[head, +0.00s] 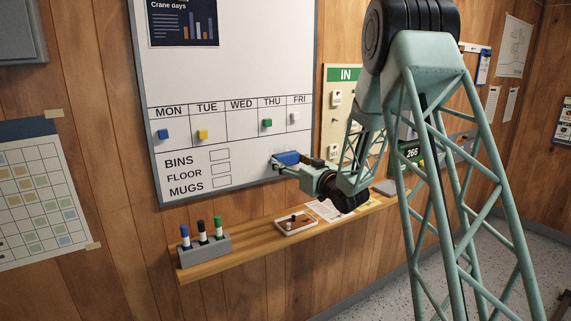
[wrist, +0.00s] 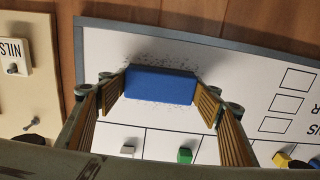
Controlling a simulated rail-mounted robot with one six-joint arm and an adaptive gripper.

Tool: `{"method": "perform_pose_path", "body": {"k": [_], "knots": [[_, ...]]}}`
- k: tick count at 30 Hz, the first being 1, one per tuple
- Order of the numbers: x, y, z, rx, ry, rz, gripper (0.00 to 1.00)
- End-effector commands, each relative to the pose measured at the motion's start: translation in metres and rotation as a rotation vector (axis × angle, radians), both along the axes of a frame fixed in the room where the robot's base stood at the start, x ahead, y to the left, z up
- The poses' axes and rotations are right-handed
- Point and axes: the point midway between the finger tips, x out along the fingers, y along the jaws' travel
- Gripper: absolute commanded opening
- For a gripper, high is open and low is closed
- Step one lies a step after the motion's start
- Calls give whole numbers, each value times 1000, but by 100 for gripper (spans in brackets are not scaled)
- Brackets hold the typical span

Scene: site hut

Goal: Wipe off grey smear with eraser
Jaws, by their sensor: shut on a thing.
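My gripper (head: 283,165) is shut on the blue eraser (head: 288,157) at the lower right of the whiteboard (head: 240,75). In the wrist view the eraser (wrist: 160,86) sits between the two fingers of my gripper (wrist: 161,94), its long side across the picture. The grey smear (wrist: 150,60) shows in the wrist view as dark specks along both long sides of the eraser; the part behind it is hidden. The eraser looks to be on or very near the board; I cannot tell contact for sure. In the head view I cannot make out the smear.
A wooden ledge (head: 240,242) below the board carries a pen holder (head: 204,250) with markers, a small tray (head: 296,225) and papers. Coloured magnets, such as the green one (head: 267,123), sit on the weekday row. An IN board (head: 345,75) hangs close to the right.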

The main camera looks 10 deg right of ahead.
Motion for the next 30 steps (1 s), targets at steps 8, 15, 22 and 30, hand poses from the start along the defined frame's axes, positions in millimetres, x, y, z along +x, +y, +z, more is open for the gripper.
{"method": "perform_pose_path", "body": {"k": [8, 15, 22, 30], "knots": [[2, -2, 1, 0, -2, -1, 47], [2, -4, 1, 0, -2, -1, 47], [4, -14, 1, 0, -2, -2, 47], [8, -28, 1, 0, -2, -1, 47]]}}
